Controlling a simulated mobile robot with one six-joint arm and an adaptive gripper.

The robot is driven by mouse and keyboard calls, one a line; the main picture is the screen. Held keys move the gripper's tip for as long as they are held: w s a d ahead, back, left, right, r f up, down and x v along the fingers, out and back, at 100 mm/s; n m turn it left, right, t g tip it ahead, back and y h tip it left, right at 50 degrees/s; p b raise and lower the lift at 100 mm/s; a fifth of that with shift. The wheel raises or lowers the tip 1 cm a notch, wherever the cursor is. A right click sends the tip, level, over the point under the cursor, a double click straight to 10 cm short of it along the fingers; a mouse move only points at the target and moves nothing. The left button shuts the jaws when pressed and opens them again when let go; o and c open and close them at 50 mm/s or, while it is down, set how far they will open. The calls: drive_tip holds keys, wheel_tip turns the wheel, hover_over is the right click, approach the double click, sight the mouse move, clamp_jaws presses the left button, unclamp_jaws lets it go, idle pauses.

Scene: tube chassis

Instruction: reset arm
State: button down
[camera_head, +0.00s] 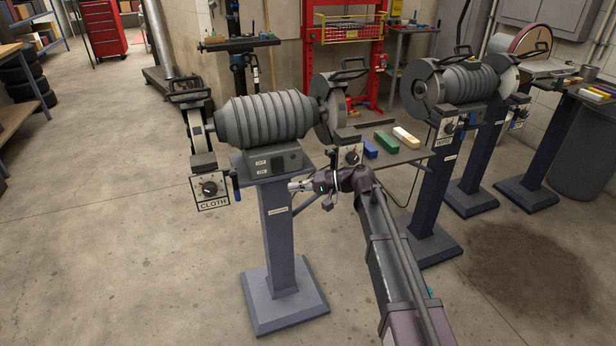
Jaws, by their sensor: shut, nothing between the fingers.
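My gripper (294,186) is near the middle of the view, at the end of my arm, which reaches up from the lower right. It points left and is shut, with nothing seen in it. It appears in front of the grey pedestal (278,235) of a bench grinder, just below the grinder's body (266,117). I cannot tell how far the gripper is from the pedestal.
A small shelf (408,155) beside the grinder holds blue, green and pale yellow blocks. A "CLOTH" dial box (211,190) hangs at left. A second grinder (466,84) stands right. A red frame (309,60) is behind. Floor at left is clear.

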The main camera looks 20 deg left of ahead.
drive_tip(key=s+d+f+m+t+h, duration=0.1)
drive_tip(key=d+f+t+h, duration=0.15)
drive_tip(key=d+f, duration=0.75)
drive_tip(key=d+f+m+t+h, duration=0.15)
drive_tip(key=d+h, duration=0.25)
drive_tip(key=d, duration=1.3)
drive_tip(key=s+d+f+m+t+h, duration=0.15)
drive_tip(key=s+d+h, duration=0.25)
drive_tip(key=d, duration=0.8)
drive_tip(key=s+d+f+m+t+h, duration=0.15)
drive_tip(key=s+d+h, duration=0.25)
drive_tip(key=d, duration=0.8)
wheel_tip(320, 180, up, 22)
drive_tip(key=d+g+p, duration=0.1)
drive_tip(key=p, duration=2.1)
drive_tip(key=shift+d, duration=0.15)
